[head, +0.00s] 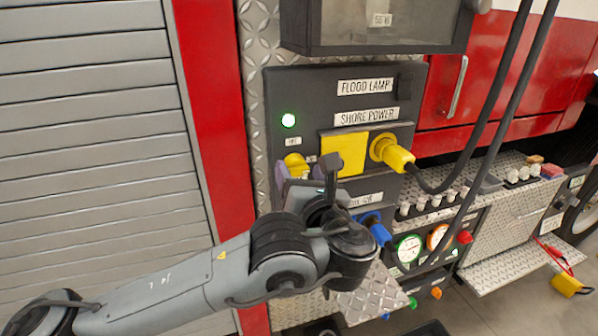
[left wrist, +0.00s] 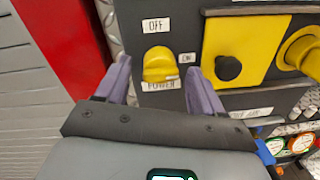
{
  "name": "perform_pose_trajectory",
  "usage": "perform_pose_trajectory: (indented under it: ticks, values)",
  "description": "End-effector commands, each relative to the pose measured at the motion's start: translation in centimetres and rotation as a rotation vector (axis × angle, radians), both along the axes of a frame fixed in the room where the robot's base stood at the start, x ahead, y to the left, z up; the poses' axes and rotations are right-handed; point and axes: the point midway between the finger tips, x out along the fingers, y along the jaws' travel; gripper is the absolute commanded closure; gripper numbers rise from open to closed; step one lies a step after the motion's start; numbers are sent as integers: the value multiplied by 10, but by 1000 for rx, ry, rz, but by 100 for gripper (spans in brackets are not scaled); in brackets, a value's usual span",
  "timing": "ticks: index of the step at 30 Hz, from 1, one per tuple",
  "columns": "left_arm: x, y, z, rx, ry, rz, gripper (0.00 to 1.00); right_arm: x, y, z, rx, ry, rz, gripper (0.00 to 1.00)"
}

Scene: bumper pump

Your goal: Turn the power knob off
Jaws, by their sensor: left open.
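The yellow power knob (head: 295,163) sits on a dark panel, below a lit green lamp (head: 288,120). In the left wrist view the knob (left wrist: 160,66) has an OFF label above it, an ON label to its right and a POWER label below. My left gripper (head: 302,174) is open in front of the panel. In the left wrist view its two purple fingers (left wrist: 157,72) stand on either side of the knob, with visible gaps. I cannot tell whether the fingertips reach the knob's depth. My right gripper is not in view.
A yellow cover plate (head: 342,150) and a yellow plug (head: 392,153) with a black cable are right of the knob. A black round knob (left wrist: 228,68) is close to the right finger. A blue plug (head: 373,226) and gauges (head: 408,248) are lower right.

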Motion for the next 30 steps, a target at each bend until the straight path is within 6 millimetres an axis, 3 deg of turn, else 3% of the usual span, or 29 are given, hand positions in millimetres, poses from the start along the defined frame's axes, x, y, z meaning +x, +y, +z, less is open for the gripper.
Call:
perform_pose_trajectory:
  ticks: [6, 17, 27, 30]
  values:
    - [17, 5, 0, 0, 0, 0, 32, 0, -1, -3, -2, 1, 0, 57]
    - [20, 5, 0, 0, 0, -1, 32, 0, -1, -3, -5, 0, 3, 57]
    - [20, 6, 0, -1, 0, 0, 84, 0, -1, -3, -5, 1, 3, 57]
    - [20, 6, 0, -3, -1, 1, 84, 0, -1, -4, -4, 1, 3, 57]
